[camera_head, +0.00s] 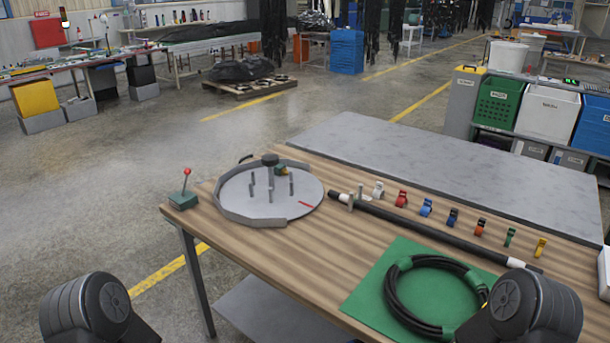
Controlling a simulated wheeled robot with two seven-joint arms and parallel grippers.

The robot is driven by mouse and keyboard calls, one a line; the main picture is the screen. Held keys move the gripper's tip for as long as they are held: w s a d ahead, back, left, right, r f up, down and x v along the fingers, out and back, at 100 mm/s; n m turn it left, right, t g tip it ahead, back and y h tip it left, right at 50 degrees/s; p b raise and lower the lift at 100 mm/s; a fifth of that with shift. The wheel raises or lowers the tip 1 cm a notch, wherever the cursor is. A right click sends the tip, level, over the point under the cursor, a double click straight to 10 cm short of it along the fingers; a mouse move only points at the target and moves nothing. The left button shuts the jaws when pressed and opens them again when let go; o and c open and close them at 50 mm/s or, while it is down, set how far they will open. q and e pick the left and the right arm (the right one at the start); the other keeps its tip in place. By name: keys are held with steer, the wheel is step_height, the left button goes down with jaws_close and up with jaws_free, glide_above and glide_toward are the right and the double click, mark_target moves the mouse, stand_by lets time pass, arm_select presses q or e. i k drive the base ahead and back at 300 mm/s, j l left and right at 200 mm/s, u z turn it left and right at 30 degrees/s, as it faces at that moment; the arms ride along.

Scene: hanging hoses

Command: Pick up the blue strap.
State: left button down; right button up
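A blue strap (426,207) sits in a row of small coloured straps on the wooden table (300,240), between a red strap (401,199) and a dark navy strap (452,217). The navy strap could also pass for blue. Orange (480,228), green (510,237) and yellow (541,246) straps follow to the right, and a white one (378,189) stands at the left end. Only dark rounded links of my two arms show, at the bottom left and bottom right corners. Neither of my grippers is in view.
A long black rod (430,231) lies just in front of the straps. A coiled black hose (393,300) lies on a green mat (372,287). A round grey fixture (265,210) with pegs stands at left, near a red-knobbed lever box (184,200). A grey surface (450,165) lies behind.

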mark_target(452, 217)
steer(key=i+l+z, duration=0.15)
steer(key=z, duration=1.1)
